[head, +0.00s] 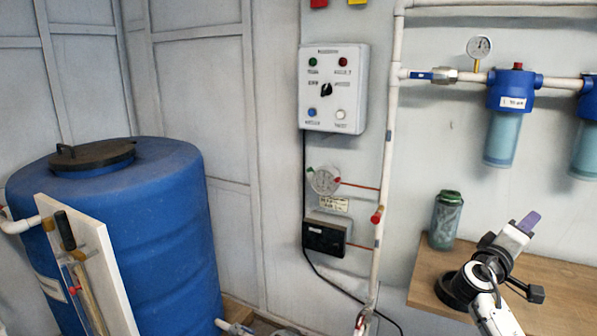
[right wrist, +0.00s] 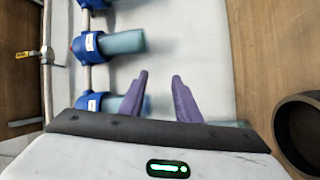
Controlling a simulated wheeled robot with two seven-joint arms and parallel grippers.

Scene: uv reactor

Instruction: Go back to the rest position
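My right gripper (head: 530,221) is at the lower right of the head view, raised above the wooden bench. Its purple fingers show edge-on there. In the right wrist view the right gripper (right wrist: 160,76) has its two purple fingers apart with a clear gap and nothing between them. My left gripper is in neither view.
A wooden bench (head: 570,290) holds a green can (head: 446,220) and a dark round ring-shaped thing (head: 453,291), near my right arm. Blue filter housings (head: 510,90) hang on wall piping. A control box (head: 333,88) and a blue tank (head: 165,230) stand left.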

